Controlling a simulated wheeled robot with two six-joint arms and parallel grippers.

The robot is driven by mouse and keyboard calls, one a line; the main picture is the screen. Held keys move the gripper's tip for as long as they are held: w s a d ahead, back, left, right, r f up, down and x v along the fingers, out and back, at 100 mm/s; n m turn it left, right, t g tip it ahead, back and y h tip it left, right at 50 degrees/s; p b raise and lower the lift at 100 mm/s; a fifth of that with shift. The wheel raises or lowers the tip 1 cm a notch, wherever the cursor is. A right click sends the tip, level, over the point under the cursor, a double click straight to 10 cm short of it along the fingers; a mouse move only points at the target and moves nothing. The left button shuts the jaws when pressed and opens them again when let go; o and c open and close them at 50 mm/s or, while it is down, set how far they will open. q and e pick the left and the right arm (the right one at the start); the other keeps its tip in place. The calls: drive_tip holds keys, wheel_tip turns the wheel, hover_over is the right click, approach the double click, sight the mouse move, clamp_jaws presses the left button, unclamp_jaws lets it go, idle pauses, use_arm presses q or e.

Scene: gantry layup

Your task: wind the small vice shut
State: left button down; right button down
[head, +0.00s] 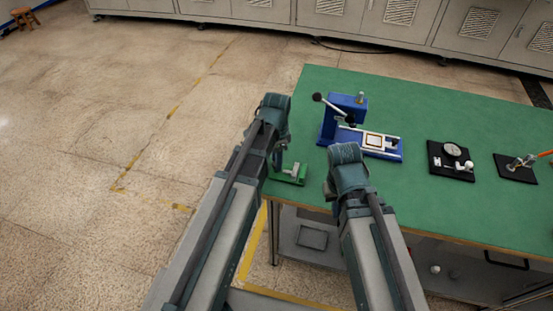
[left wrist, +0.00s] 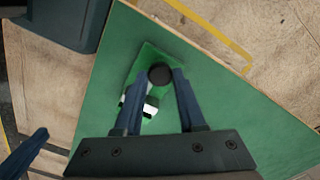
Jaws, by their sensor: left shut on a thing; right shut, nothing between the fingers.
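The small green vice (head: 291,174) stands near the left front corner of the green table in the head view, partly hidden by my left arm. It has a pale metal part on top. In the left wrist view the vice (left wrist: 145,58) shows from above, with a round black knob (left wrist: 160,74) between my fingers. My left gripper (left wrist: 160,84) is shut on this knob; in the head view my left gripper (head: 278,163) is at the vice's left end. My right gripper (head: 347,168) is to the right of the vice, apart from it; its fingertips are hidden. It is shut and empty.
A blue press (head: 345,108) with a black-knobbed lever stands behind, with a blue-and-silver fixture (head: 372,141) beside it. A black plate with a dial (head: 451,160) and another black stand (head: 516,168) are further right. The green table (head: 430,100) is clear at the back.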

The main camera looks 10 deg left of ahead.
use_arm(q)
drive_tip(key=m, duration=0.4)
drive_tip(key=shift+m, duration=2.1)
drive_tip(key=c, duration=0.8)
unclamp_jaws()
drive_tip(key=shift+o, duration=0.2)
drive_tip(key=shift+r, duration=0.1)
wheel_tip(320, 180, up, 14)
drive_tip(key=p, duration=1.3)
drive_tip(key=shift+f+p, duration=0.2)
drive_tip(key=shift+p, duration=0.2)
